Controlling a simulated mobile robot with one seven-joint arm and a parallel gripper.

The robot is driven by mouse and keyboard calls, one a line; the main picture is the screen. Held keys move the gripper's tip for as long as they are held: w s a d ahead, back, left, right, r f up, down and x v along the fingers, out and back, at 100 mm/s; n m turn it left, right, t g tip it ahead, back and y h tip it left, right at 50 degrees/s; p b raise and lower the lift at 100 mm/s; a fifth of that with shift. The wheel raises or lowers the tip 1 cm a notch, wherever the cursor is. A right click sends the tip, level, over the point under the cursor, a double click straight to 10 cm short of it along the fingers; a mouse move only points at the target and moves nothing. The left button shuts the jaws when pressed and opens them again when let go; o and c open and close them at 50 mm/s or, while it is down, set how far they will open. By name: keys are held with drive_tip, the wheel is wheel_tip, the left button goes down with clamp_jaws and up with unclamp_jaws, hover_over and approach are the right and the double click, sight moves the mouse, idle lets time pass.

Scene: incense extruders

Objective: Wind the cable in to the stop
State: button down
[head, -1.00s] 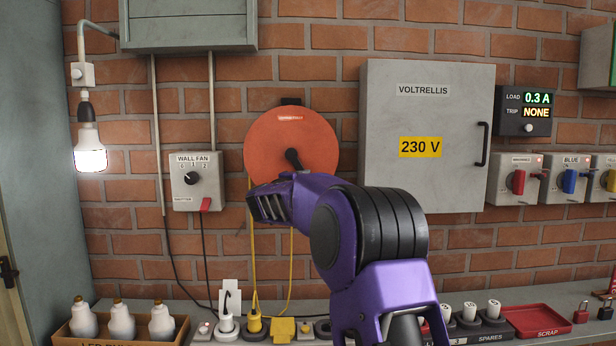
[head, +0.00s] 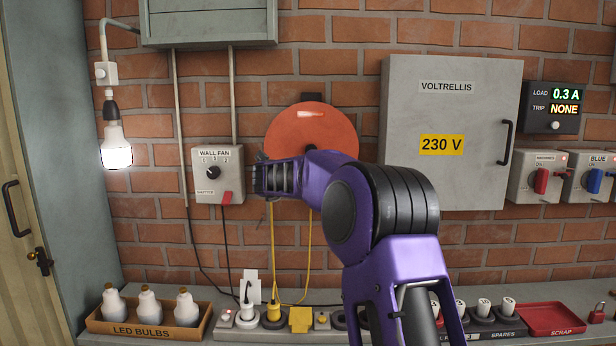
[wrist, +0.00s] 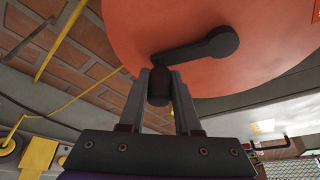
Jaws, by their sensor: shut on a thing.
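The orange cable reel (head: 325,125) is mounted on the brick wall; its lower part is hidden by my arm in the head view. The wrist view shows the reel face (wrist: 270,75) close up, with a dark crank arm (wrist: 190,53) running from its hub to a knob (wrist: 159,88). My gripper (wrist: 160,78) is shut on this knob, one finger on each side. Yellow cable (head: 308,250) hangs below the reel in two strands, down to a yellow plug (head: 273,312) and a yellow block (head: 301,320) at the bench. No stop can be made out.
The wall fan switch box (head: 217,175) is just left of my gripper. The grey 230 V cabinet (head: 455,180) stands out to the right of the reel. A bulb box (head: 150,330), sockets and a red scrap tray (head: 550,320) line the bench below.

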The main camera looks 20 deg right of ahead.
drive_tip(key=shift+w+a+r+m+y, duration=0.1)
drive_tip(key=shift+a+r+m+y, duration=0.05)
drive_tip(key=shift+a+m+y, duration=0.15)
idle(0.4)
drive_tip(key=c, duration=0.6)
unclamp_jaws()
drive_tip(key=v, duration=1.7)
drive_tip(key=shift+b, duration=0.3)
drive_tip(key=shift+a, duration=0.15)
